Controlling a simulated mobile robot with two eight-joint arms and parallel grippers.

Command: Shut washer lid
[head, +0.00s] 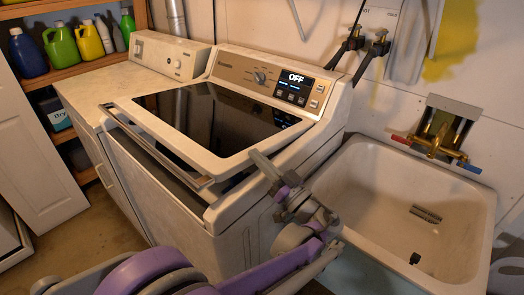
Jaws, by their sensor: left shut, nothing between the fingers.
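The washer (230,215) stands in the middle, left of the sink. Its lid (215,161) has a white frame and a dark glass panel. The lid is tilted slightly up at the front, and a dark gap shows between its front edge and the washer body. My left gripper (259,163) is at the lid's front right corner, with its fingers shut and empty, pointing up and to the left. I cannot tell whether it touches the lid. My right gripper is not in view.
A white utility sink (472,195) with a brass faucet (437,130) is close on the right. A dryer (75,90) adjoins the washer on the left. A wooden shelf (72,72) with detergent bottles (60,47) stands at the far left. The washer's control panel (270,78) reads OFF.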

